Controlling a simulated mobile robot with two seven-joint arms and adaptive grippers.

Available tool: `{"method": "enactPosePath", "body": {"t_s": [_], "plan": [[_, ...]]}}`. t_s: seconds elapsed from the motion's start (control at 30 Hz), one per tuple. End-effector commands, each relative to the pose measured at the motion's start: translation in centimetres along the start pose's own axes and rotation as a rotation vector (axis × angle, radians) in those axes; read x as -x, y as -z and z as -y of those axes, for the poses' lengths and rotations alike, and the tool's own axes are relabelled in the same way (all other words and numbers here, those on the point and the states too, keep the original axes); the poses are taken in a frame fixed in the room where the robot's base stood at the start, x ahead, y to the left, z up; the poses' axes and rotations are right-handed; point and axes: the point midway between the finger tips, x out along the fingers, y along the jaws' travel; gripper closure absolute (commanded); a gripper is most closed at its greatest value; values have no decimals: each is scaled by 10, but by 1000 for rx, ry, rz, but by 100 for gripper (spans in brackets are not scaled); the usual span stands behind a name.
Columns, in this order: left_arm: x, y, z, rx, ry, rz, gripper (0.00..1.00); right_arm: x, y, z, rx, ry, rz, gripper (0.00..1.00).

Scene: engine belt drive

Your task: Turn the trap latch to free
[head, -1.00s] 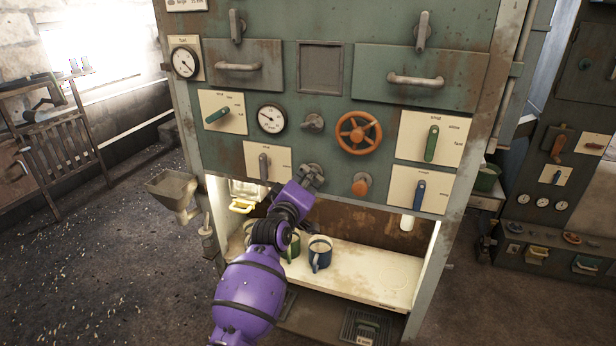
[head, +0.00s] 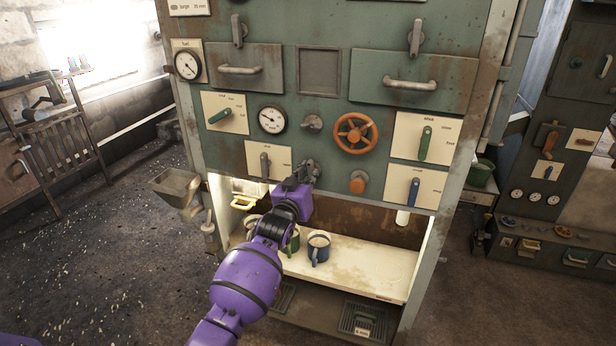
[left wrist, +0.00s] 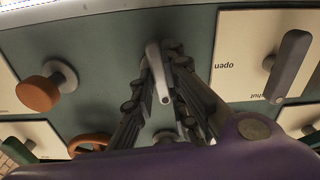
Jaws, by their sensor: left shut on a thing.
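The grey trap latch (left wrist: 157,68) is a small lever on the green machine panel, between the fingers of my left gripper in the left wrist view. Its rounded tip points toward the wrist camera. My left gripper (left wrist: 161,92) is shut on it, with a dark finger on each side. In the head view my left gripper (head: 311,173) is at the panel, left of the orange knob (head: 357,182); there the fingers and wrist largely hide the latch. I see no readable label for the latch's positions. My right gripper is not in view.
A grey lever on a plate marked open and shut (left wrist: 289,64) is close beside the gripper. The orange handwheel (head: 355,133) is above right. Below, several mugs, including a blue one (head: 319,250), stand on a shelf (head: 365,272) under my arm.

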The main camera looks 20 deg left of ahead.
Motion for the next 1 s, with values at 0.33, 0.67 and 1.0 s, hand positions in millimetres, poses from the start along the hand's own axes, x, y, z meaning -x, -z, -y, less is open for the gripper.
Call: {"method": "enactPosePath", "body": {"t_s": [0.33,0.67,1.0], "plan": [[0,0,0,-131,0,0,100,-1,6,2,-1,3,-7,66],[0,0,0,-155,0,1,100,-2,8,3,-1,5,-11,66],[0,-1,0,-154,0,1,70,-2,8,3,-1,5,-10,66]]}}
